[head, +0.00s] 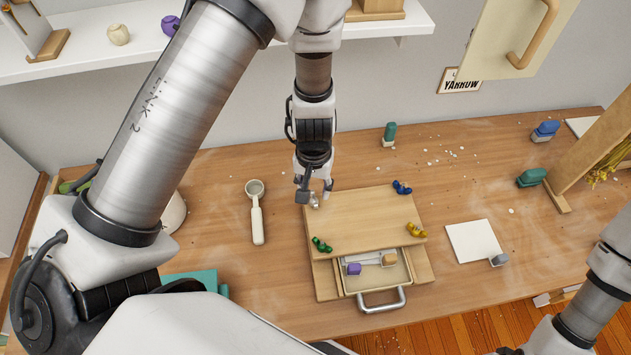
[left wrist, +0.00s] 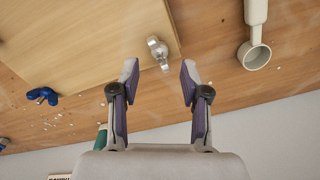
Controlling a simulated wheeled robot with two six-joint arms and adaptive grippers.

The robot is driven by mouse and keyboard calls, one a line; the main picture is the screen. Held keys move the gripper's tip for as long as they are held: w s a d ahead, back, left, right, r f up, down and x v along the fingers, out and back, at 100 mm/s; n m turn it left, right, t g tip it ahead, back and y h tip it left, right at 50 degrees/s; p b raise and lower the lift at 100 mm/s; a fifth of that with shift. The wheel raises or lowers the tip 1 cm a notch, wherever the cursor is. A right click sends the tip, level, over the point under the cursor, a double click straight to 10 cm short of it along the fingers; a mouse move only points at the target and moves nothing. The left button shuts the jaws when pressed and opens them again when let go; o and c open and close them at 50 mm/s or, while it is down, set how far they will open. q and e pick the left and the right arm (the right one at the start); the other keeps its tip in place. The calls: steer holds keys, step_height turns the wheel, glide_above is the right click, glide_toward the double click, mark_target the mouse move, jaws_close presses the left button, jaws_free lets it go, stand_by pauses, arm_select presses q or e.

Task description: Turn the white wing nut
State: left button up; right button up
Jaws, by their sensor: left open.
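The white wing nut (head: 314,201) sits at the far left corner of a wooden board (head: 365,215); it also shows in the left wrist view (left wrist: 158,52). My left gripper (head: 316,190) is open and empty, pointing down at that corner. In the left wrist view its fingertips (left wrist: 158,75) are spread to either side of the nut's line, and the nut lies just beyond them, apart from both. In the head view the gripper partly hides the nut. My right gripper is out of view; only part of the right arm shows.
Blue (head: 402,187), yellow (head: 416,231) and green (head: 321,244) wing nuts sit at the board's other corners. An open drawer (head: 377,285) with small items is below its front edge. A white scoop (head: 257,215) lies to the left, and a white square (head: 473,241) to the right.

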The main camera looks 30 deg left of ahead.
mark_target(314, 196)
arm_select(q)
steer(key=n, duration=0.2)
steer(key=n+p, duration=0.1)
steer(key=n, duration=0.1)
steer(key=shift+r, duration=0.35)
steer(key=shift+f+n, duration=0.35)
steer(key=shift+n, duration=0.45)
step_height(314, 196, down, 4)
steer(key=b, duration=0.4)
steer(key=shift+r, duration=0.2)
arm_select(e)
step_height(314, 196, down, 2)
arm_select(q)
jaws_close()
